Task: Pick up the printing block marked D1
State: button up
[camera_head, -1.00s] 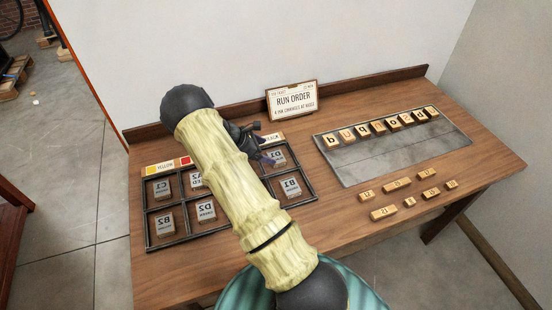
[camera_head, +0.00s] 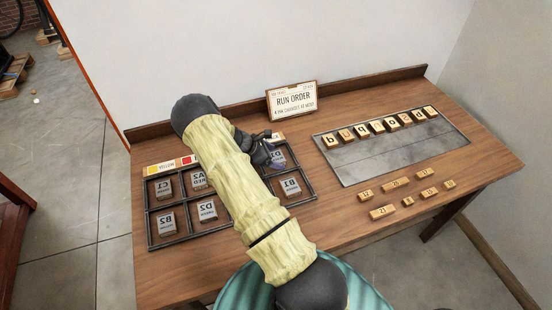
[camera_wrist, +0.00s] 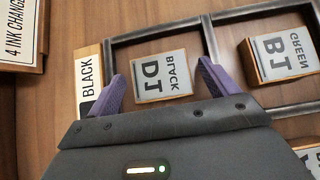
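The printing block marked D1 (camera_wrist: 161,75) lies label up in a black-framed tray compartment, its label also reading BLACK. It shows partly behind my gripper in the head view (camera_head: 277,156). My gripper (camera_wrist: 160,82) is open, its purple fingers on either side of the block in the wrist view. I cannot tell whether the fingers touch the block. The tray's frame (camera_wrist: 152,37) runs along the far side of the compartment. In the head view my gripper (camera_head: 266,156) hangs over the tray's upper right compartment.
Block B1 (camera_wrist: 278,52), marked GREEN, sits in the neighbouring compartment. Blocks C1 (camera_head: 164,186), B2 (camera_head: 168,222) and D2 (camera_head: 207,210) sit further left. A BLACK label (camera_wrist: 89,80) is beside the tray. A RUN ORDER sign (camera_head: 293,101) stands behind. A metal plate (camera_head: 385,160) with letter blocks lies right.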

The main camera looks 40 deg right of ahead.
jog(key=c, duration=0.9)
jog(key=shift+r, duration=0.1)
notch_tip(320, 180, up, 10)
jog(key=shift+f+b, duration=0.1)
jog(key=shift+b, duration=0.7)
